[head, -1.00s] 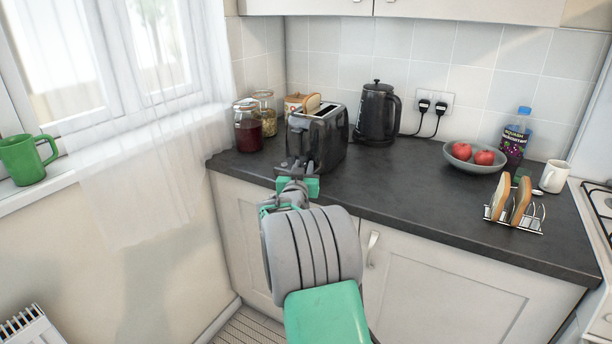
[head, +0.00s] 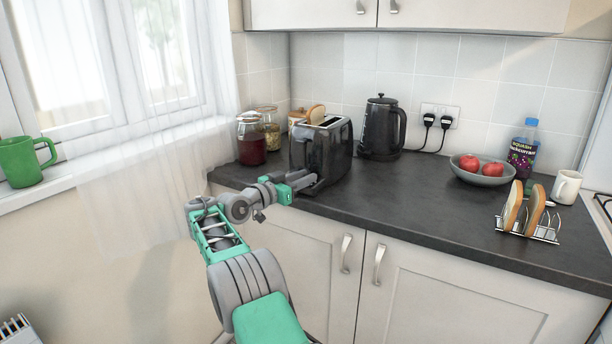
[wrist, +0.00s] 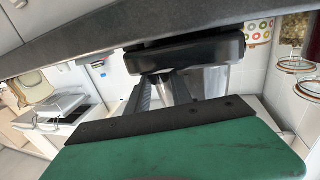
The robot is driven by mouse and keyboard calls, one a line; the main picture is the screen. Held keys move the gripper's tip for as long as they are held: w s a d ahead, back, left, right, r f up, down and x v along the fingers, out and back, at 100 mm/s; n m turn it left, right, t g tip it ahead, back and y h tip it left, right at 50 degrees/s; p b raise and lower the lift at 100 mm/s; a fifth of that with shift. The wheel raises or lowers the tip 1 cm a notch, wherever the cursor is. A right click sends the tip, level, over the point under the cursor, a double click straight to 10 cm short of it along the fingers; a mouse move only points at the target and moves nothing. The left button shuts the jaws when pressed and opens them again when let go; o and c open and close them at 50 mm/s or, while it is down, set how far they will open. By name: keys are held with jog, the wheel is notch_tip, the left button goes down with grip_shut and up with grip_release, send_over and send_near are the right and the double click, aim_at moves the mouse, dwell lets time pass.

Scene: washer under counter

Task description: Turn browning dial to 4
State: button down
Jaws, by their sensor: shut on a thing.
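The toaster (head: 322,150) is dark and glossy and stands upright on the counter near the back left corner. My gripper (head: 307,182) reaches its near end, low down, from the left. The toaster also shows in the wrist view (wrist: 190,52), which looks roughly upside down, with its dark base uppermost. There my gripper's fingers (wrist: 164,82) run up against the toaster end. They are shut on the browning dial, which the fingers and gripper body hide. I cannot read the dial's setting or any marks.
Farther right are a fruit bowl (head: 480,176) and a toast rack (head: 528,228). The counter's front middle is clear.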

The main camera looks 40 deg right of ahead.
jog(key=shift+f, duration=0.1)
dwell(0.3)
jog(key=c, duration=1.1)
grip_release()
jog(key=shift+a, duration=0.35)
jog(key=a+b, duration=0.2)
jog(key=b, duration=0.1)
jog(key=a+b, duration=0.2)
jog(key=b, duration=0.1)
jog(key=s+a+b, duration=0.1)
jog(key=a+b, duration=0.2)
jog(key=shift+d, duration=0.1)
